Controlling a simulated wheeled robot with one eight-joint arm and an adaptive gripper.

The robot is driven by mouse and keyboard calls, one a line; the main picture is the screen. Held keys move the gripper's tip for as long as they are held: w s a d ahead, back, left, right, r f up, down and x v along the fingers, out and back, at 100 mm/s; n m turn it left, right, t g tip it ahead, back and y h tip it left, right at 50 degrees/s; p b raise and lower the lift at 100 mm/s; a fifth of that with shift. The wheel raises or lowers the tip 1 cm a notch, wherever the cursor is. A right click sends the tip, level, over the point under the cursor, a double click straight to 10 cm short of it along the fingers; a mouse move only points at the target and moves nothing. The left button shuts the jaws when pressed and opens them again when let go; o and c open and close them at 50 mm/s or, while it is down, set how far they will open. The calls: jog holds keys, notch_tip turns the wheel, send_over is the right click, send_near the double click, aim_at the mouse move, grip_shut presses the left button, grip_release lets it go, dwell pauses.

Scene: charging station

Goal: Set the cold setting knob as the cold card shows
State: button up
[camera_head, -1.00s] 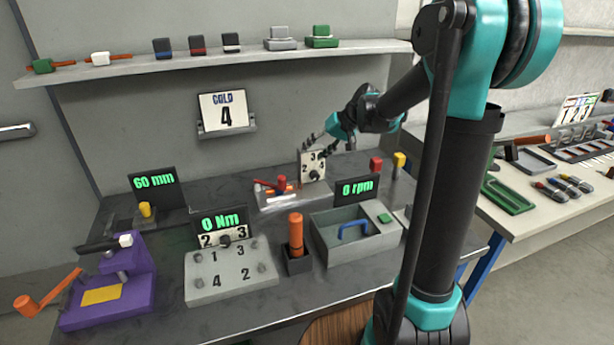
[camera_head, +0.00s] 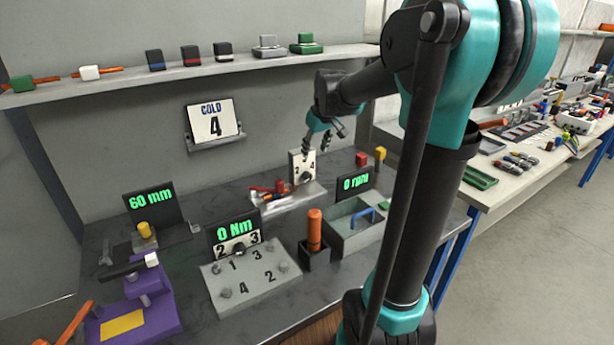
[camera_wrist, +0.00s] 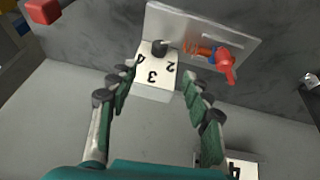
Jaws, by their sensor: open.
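The cold card (camera_head: 213,118) stands on a small wall ledge and reads "COLD 4". A white dial plate (camera_head: 297,160) numbered 2, 3, 4 stands upright at the back of the bench. In the wrist view, the plate (camera_wrist: 152,76) shows its black knob (camera_wrist: 158,48) beside the numbers. I cannot tell which number the knob points at. My gripper (camera_head: 317,143) is above and close to the plate. In the wrist view, my gripper (camera_wrist: 160,82) is open, its fingers on either side of the plate, apart from the knob and empty.
A red valve handle (camera_wrist: 226,66) on a grey base is close beside the knob. A red block (camera_head: 361,159) and a yellow block (camera_head: 380,153) stand to the right. A grey bin (camera_head: 350,238), an orange-handled tool (camera_head: 314,232) and a numbered panel (camera_head: 252,275) are nearer.

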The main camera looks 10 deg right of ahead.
aim_at(309, 174)
jog(key=x, duration=1.4)
jog(key=shift+w+f, duration=0.15)
jog(key=shift+f, duration=0.1)
grip_shut()
jog(key=shift+d, duration=0.1)
jog(key=y, duration=0.2)
jog(key=m+g+y, duration=0.1)
jog(key=y, duration=0.1)
jog(key=shift+w+d+g+y, duration=0.2)
jog(key=shift+d+g+y, duration=0.1)
jog(key=shift+d, duration=0.1)
jog(key=shift+d+f+m+g+y, duration=0.1)
jog(key=shift+m+g+y, duration=0.15)
jog(key=shift+y, duration=0.6)
jog(key=shift+d+f+m+g+y, duration=0.15)
jog(key=shift+g+y, duration=0.2)
jog(key=shift+y, duration=0.5)
jog(key=shift+a, duration=0.1)
